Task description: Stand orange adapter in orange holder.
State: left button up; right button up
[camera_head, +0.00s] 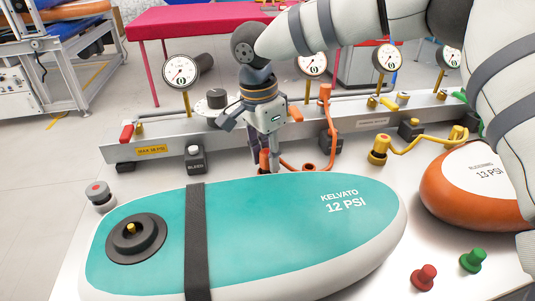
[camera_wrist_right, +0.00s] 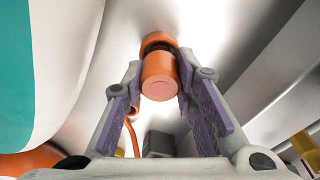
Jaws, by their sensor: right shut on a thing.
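My right gripper (camera_head: 265,158) points down behind the teal board, in front of the long metal rail. It is shut on the orange adapter (camera_head: 264,158), a short cylinder that also shows between the fingertips in the right wrist view (camera_wrist_right: 160,78). A wider orange ring shows just beyond it in that view; I cannot tell if this is part of the adapter or something under it. The adapter's lower end is hidden by the board. My left gripper is not in view.
The teal board (camera_head: 270,225) fills the front of the table. An orange hose (camera_head: 331,135) loops down from the rail (camera_head: 340,122) beside the gripper. A yellow fitting (camera_head: 377,156) stands to the right. Red (camera_head: 424,277) and green (camera_head: 472,260) pieces lie at front right.

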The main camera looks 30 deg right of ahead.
aim_at(262, 154)
jog(key=shift+f, duration=0.15)
jog(key=o, duration=1.1)
jog(key=shift+c, duration=0.2)
notch_tip(262, 154, up, 12)
jog(key=a, duration=0.1)
jog(key=shift+a, duration=0.2)
